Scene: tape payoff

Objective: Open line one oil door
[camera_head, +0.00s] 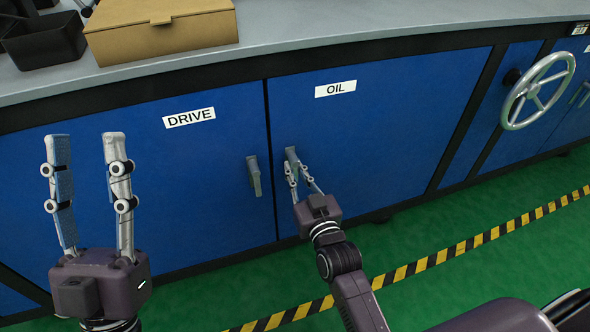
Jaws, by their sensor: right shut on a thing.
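The blue oil door (385,125) carries a white OIL label (335,89) and looks closed, flush with the cabinet front. Its grey upright handle (291,156) is near the door's left edge. My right gripper (299,172) is shut on this handle, and its fingers hide the handle's lower part. My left gripper (86,140) is open and empty, pointing up in front of the drive door (205,165).
The drive door has its own grey handle (254,176), close left of the oil handle. A cardboard box (160,32) and a black bin (45,40) stand on the grey worktop (300,30). A handwheel (538,90) sticks out at right. Striped tape (430,262) crosses the green floor.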

